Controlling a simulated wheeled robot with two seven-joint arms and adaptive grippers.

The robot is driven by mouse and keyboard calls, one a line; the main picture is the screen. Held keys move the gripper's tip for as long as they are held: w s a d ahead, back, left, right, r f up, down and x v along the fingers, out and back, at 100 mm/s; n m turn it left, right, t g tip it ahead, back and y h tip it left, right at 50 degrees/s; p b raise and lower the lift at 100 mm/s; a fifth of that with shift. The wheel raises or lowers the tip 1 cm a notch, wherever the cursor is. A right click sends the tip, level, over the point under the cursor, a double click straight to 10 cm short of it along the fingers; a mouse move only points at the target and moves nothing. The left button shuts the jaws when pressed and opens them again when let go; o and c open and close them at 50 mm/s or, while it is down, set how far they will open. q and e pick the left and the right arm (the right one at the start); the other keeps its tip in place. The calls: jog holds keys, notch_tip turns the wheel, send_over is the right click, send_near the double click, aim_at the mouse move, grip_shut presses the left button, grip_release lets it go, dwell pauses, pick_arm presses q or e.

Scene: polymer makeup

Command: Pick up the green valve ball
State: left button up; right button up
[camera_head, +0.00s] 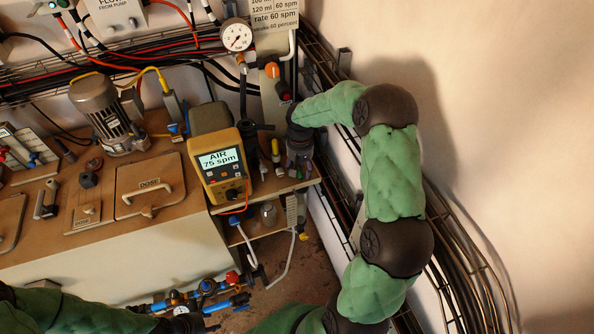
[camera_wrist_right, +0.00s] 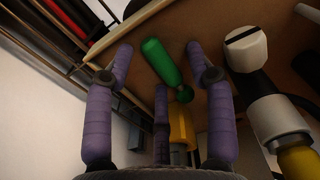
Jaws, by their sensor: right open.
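A yellow meter (camera_head: 218,168) stands left of my right gripper. A black-and-white fitting (camera_wrist_right: 246,48) is close on the right in the wrist view. Cable trays (camera_head: 455,250) run along the wall. Blue pipes with valves (camera_head: 207,287) lie near my left gripper.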

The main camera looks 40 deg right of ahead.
aim_at(300, 170)
grip_shut()
jog(key=shift+r, duration=0.1)
notch_tip(300, 170, up, 18)
jog(key=p, duration=0.5)
